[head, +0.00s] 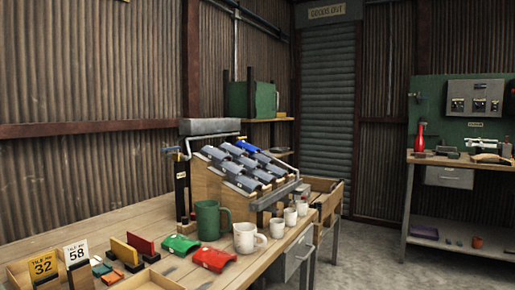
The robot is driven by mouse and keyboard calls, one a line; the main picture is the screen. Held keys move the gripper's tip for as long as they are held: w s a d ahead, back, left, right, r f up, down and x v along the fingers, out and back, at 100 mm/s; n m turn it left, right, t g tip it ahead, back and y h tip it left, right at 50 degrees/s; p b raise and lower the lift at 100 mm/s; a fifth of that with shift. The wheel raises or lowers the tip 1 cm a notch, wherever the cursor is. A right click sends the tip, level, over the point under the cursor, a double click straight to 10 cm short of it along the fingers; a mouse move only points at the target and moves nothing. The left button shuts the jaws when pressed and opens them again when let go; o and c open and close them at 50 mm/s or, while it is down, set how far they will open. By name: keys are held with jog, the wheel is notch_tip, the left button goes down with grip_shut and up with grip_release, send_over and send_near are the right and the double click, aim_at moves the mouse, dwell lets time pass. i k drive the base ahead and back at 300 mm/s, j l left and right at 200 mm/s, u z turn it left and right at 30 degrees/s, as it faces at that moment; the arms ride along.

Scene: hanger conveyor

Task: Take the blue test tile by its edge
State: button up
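A blue tile (247,146) lies at the top of a sloped wooden rack (207,184), behind rows of grey curved tiles (240,168). Only its upper face shows clearly; its lower edge is close to the grey tiles. Small flat pieces (101,270), some bluish and some orange, lie at the front left of the bench; I cannot tell whether one of them is a test tile. My gripper is not in view.
Number cards 32 (43,266) and 58 (76,253) stand front left. Concrete floor is free at right.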

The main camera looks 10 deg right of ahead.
aim_at(244, 145)
jog(key=i+l+z, duration=0.3)
jog(key=z, duration=0.2)
jog(key=i+l+z, duration=0.3)
jog(key=z, duration=0.15)
jog(key=i+l, duration=0.2)
jog(key=i, duration=0.2)
jog(key=i+l+u, duration=0.1)
jog(key=i, duration=0.35)
jog(key=i+l, duration=0.25)
jog(key=i, duration=0.15)
